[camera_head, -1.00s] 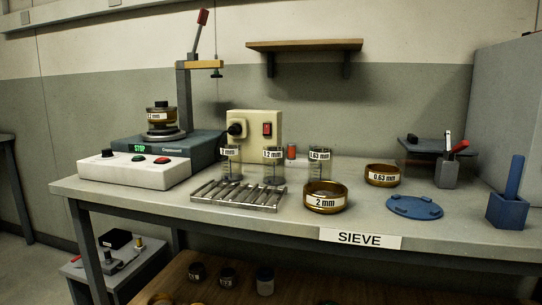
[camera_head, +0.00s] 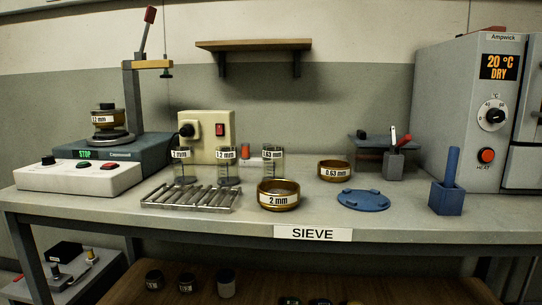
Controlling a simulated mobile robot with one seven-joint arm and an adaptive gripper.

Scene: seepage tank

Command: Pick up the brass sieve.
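Several brass sieves show in the head view. A brass sieve labelled 2 mm (camera_head: 278,195) sits on the bench near its front edge, right of a metal rack. A second brass sieve labelled 0.63 mm (camera_head: 334,171) sits farther back, to the right. A third brass sieve, its label partly unclear (camera_head: 108,118), is on the shaker machine (camera_head: 123,147) at the left. My gripper is not in view.
The bench (camera_head: 400,226) carries a metal roller rack (camera_head: 190,197), labelled glass jars (camera_head: 228,167), a blue disc (camera_head: 362,200), a blue holder (camera_head: 447,195) and a grey tool pot (camera_head: 394,165). A drying oven (camera_head: 468,110) stands at the right. A wall shelf (camera_head: 254,45) hangs above.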

